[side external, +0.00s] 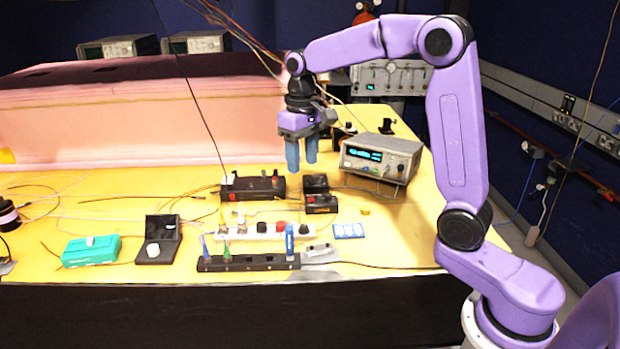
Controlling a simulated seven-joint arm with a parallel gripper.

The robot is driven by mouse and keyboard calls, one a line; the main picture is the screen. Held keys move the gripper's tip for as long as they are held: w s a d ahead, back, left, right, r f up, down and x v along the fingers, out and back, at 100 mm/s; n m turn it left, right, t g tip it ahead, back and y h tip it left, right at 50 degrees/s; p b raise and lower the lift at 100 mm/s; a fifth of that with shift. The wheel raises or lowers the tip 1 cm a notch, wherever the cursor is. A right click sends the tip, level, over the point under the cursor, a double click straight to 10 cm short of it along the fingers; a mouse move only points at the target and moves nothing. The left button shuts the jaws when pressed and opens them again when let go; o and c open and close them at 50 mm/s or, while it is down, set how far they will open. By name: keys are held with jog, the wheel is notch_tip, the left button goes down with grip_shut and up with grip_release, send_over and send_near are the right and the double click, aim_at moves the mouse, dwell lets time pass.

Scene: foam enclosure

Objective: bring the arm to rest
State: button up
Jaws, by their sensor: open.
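My gripper (301,153) hangs from the purple arm above the back middle of the yellow table (400,235). Its two blue fingers point down with a gap between them, and I see nothing held there. It is in the air, to the left of a grey bench instrument (381,158) with a lit display. In the picture, a black box (252,188) and a smaller black box (321,203) appear below the fingers. The exact height of the fingers over the table is hard to tell.
A black rack (248,263) with upright blue and green pieces stands near the front edge, before a white strip with knobs (262,231). A teal box (91,251) and an open black case (159,240) are at left. Cables hang near the arm. The right table area is clear.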

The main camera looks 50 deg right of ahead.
jog(key=s+a+f+n, duration=0.2)
jog(key=s+a+n, duration=0.5)
jog(key=s, duration=0.6)
jog(key=s+d+f+n, duration=0.1)
jog(key=s+f+n, duration=0.1)
jog(key=s, duration=0.7)
jog(key=s+f+n, duration=0.2)
jog(key=s+n, duration=0.1)
jog(key=s, duration=0.6)
jog(key=shift+s+d+f+n, duration=0.3)
jog(key=shift+d, duration=0.1)
